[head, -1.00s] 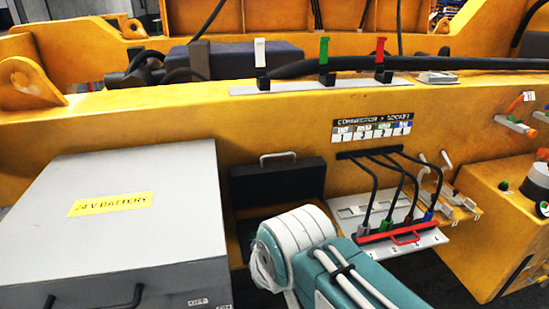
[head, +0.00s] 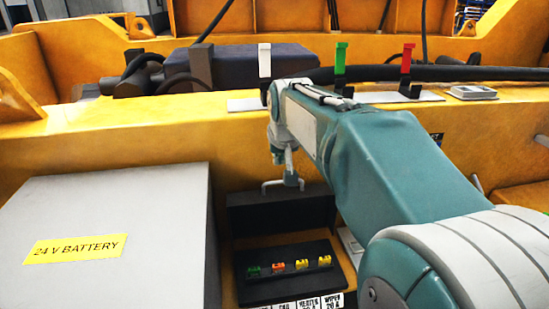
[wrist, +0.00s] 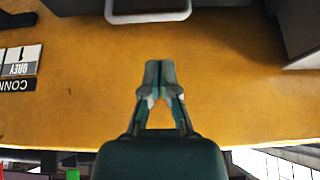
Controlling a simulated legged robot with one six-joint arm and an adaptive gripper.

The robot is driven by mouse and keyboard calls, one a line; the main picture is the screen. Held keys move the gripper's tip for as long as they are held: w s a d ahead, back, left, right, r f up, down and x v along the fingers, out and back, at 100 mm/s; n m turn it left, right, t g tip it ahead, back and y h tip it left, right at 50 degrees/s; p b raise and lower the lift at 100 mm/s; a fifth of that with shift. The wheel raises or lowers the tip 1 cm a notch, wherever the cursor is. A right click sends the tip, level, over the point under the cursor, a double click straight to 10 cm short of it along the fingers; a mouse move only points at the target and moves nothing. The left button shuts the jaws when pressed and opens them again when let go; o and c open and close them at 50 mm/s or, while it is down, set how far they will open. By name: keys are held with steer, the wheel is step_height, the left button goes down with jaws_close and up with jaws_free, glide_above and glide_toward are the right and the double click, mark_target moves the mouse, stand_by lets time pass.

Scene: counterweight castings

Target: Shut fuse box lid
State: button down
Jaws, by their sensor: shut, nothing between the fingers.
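The fuse box (head: 262,293) is a black box low on the yellow frame, with a row of small green, orange and yellow fuses inside. Its black lid (head: 250,219) stands raised behind the fuses, so the box is open. A grey handle (head: 266,189) sits on the lid's top edge; it also shows at the top of the wrist view (wrist: 148,17). My gripper (head: 289,174) is just above the handle in the head view. In the wrist view my gripper (wrist: 160,64) has its fingertips together and empty, with yellow surface between them and the handle.
A grey 24 V battery box (head: 120,215) stands left of the fuse box. White, green (head: 340,60) and red levers with a thick black cable line the ledge above. My arm covers the connector panel on the right.

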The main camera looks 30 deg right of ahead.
glide_above(279, 190)
steer(key=f, duration=0.6)
steer(key=shift+s+d+f, duration=0.1)
steer(key=shift+d+f, duration=0.15)
steer(key=shift+w+f, duration=0.2)
steer(key=shift+f, duration=0.15)
steer(key=shift+a, duration=0.35)
steer(key=shift+d, duration=0.15)
